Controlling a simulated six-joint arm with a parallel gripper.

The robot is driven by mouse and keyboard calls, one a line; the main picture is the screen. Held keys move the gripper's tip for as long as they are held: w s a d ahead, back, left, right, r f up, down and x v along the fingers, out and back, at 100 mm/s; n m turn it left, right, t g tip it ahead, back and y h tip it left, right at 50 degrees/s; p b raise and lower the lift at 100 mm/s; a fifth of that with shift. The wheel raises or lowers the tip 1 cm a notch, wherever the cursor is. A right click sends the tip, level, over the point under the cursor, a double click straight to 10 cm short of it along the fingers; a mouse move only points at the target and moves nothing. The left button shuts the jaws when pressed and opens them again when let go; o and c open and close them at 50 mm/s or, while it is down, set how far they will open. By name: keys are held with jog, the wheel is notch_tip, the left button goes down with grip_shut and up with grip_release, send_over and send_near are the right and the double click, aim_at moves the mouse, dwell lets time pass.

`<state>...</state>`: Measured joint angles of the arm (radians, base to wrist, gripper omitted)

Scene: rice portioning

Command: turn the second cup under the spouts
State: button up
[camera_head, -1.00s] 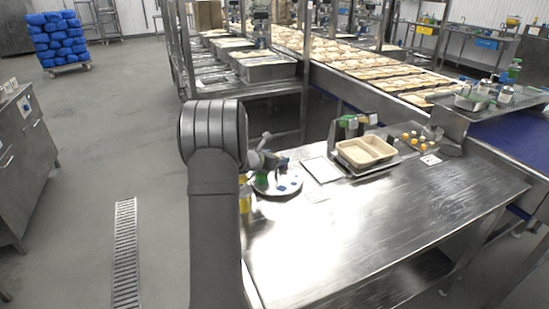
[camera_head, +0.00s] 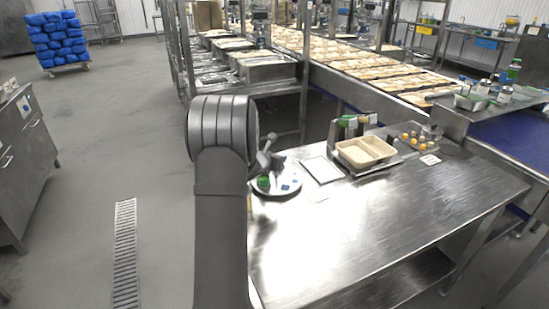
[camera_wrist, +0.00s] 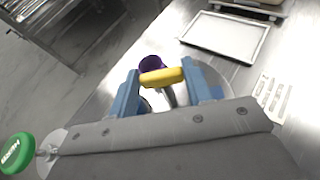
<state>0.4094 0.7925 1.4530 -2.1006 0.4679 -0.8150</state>
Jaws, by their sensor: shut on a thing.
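In the wrist view my gripper (camera_wrist: 162,80) has its two blue fingers shut on a yellow bar-like piece (camera_wrist: 161,77), one finger at each end. A purple round piece (camera_wrist: 152,63) shows just beyond the yellow piece, and a small metal part (camera_wrist: 170,98) shows below it. In the head view a round pale plate (camera_head: 280,193) on the steel table carries a green piece (camera_head: 263,182) and blue pieces (camera_head: 286,187). My arm hides the plate's left side and most of my gripper there. I cannot make out the cups or the spouts clearly.
A flat pale tray (camera_head: 322,171) lies right of the plate, and a beige two-compartment container (camera_head: 366,151) stands beyond it. Several orange-topped items (camera_head: 417,140) are further right. A green disc (camera_wrist: 16,152) shows in the wrist view. The table's right front (camera_head: 400,210) is clear.

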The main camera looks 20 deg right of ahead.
jog(key=shift+d+r+n+t+y, duration=0.1)
jog(key=shift+r+n+t+y, duration=0.1)
jog(key=shift+n+t+y, duration=0.7)
jog(key=o, duration=1.4)
jog(key=shift+f, duration=0.1)
jog(key=shift+s, duration=0.1)
jog(key=v, duration=1.7)
jog(key=shift+r, duration=0.3)
